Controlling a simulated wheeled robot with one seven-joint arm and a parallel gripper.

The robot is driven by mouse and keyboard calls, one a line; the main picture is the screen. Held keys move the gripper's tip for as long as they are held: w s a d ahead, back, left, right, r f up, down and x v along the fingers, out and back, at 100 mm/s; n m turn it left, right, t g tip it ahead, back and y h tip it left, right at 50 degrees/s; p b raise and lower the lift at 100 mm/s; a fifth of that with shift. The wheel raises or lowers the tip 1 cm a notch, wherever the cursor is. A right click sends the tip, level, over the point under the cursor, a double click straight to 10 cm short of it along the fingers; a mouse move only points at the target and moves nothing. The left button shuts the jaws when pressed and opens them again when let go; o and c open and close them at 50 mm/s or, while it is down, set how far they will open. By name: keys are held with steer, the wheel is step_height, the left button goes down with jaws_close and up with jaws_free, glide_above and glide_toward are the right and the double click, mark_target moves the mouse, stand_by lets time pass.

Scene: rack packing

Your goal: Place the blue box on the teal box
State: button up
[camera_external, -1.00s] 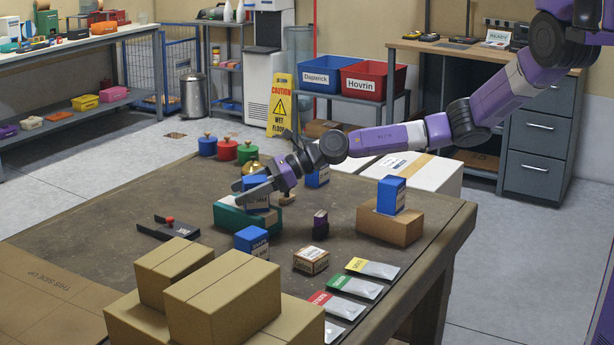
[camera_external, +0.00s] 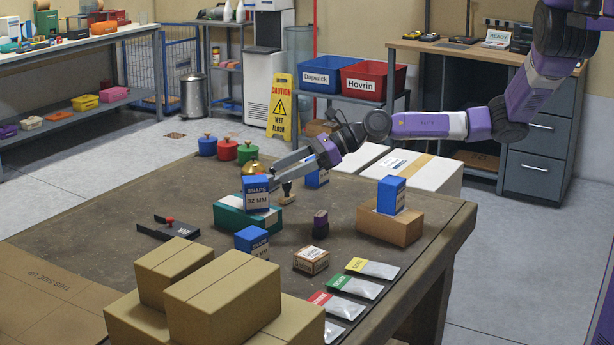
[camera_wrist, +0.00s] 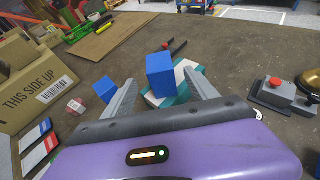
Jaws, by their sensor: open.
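The blue box (camera_external: 256,192) stands upright on top of the teal box (camera_external: 234,219), near that box's right end. "SNAPS 32 MM" shows on its front. In the wrist view the blue box (camera_wrist: 160,76) is ahead, between my spread fingers, with the teal box (camera_wrist: 181,93) partly hidden beneath it. My gripper (camera_external: 280,166) is open and empty, behind and to the right of the blue box in the external view. It appears apart from the box.
Other blue boxes stand in front of the teal box (camera_external: 251,242), on a brown carton (camera_external: 391,196) and behind my gripper (camera_external: 317,178). A small dark purple object (camera_external: 320,225), a small carton (camera_external: 311,260) and a wooden-handled stamp (camera_external: 287,192) are nearby. Stacked cartons (camera_external: 222,296) fill the front.

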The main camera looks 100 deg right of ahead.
steer(key=w+a+r+m+t+y, duration=0.1)
steer(key=w+a+r+t+y, duration=0.2)
steer(key=a, duration=0.4)
steer(key=w+a+r+m, duration=0.2)
steer(key=w+a+r, duration=0.2)
steer(key=a+r, duration=0.3)
steer(key=w+a+r+m+t+y, duration=0.1)
steer(key=w+a+r+t+y, duration=0.15)
steer(key=a, duration=0.55)
steer(key=s+a+r+m+t, duration=0.2)
steer(key=a+r+m+t, duration=0.2)
steer(key=a+r+m, duration=0.85)
steer(key=s+a+f+m+g+h, duration=0.1)
steer(key=s+a+f+m+h, duration=0.3)
steer(key=s+f+m, duration=0.5)
steer(key=s+a+f+m+g+h, duration=0.2)
steer(key=s+a+f+m+h, duration=0.2)
steer(key=s+m, duration=0.6)
steer(key=s+d+f+g+y, duration=0.1)
steer(key=s+d+f+g, duration=0.1)
steer(key=s, duration=0.9)
steer(key=s+d+f+g+y, duration=0.1)
steer(key=s+d+f+g, duration=0.2)
steer(key=s, duration=0.8)
steer(key=shift+s+d+f, duration=0.2)
steer(key=shift+d+f, duration=0.05)
steer(key=shift+f, duration=0.1)
